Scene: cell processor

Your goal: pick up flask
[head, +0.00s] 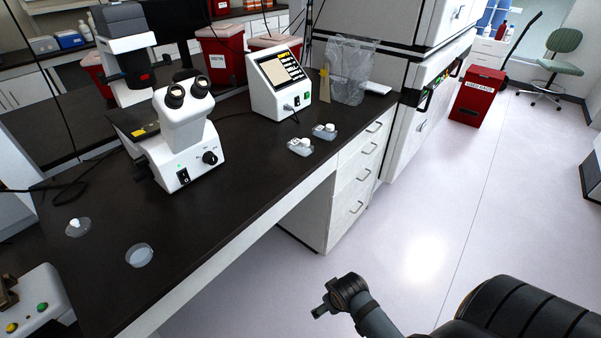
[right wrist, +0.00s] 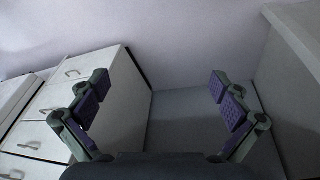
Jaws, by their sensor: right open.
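Two small clear flasks with white caps lie on the black bench in the head view. One flask (head: 300,147) is nearer the bench's front edge, and the other flask (head: 324,132) is a little behind and to its right. My right gripper (right wrist: 158,92) is open and empty in the right wrist view, its two purple-padded fingers spread wide. It faces the bench drawers and floor, with no flask in that view. In the head view my right arm is at the bottom right, off the bench front and well apart from the flasks. My left gripper is out of view.
A white microscope (head: 185,130) and a boxy white device with a screen (head: 279,84) stand on the bench. A clear bag (head: 350,70) is behind the flasks. Two shallow dishes, one at the front (head: 139,255), lie left. White drawers (head: 358,172) are below the bench.

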